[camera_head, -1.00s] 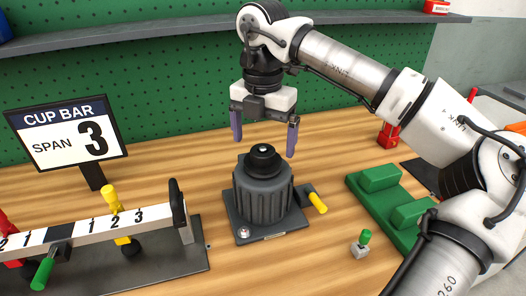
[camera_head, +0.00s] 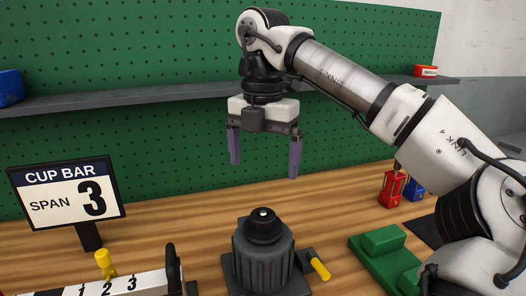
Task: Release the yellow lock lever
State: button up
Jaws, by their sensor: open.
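A short yellow-handled lever (camera_head: 319,268) sticks out at the right side of a dark ribbed round housing (camera_head: 263,258) with a black knob on top. The lever points down and to the right. Another yellow handle (camera_head: 105,264) stands upright on the white numbered bar (camera_head: 120,284) at the lower left. My gripper (camera_head: 265,165) hangs above and behind the housing in the picture, fingers pointing down. Its two purple fingers are wide apart with nothing between them. It is clear of both yellow parts. The housing's base is partly cut off by the lower picture edge.
A sign (camera_head: 67,193) reading "CUP BAR SPAN 3" stands at the left. A green fixture (camera_head: 385,243) sits right of the lever, with red (camera_head: 393,189) and blue (camera_head: 414,190) items behind it. A shelf (camera_head: 150,93) crosses the green pegboard. Bench behind the housing is clear.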

aim_at(324, 275)
jog(key=k, duration=1)
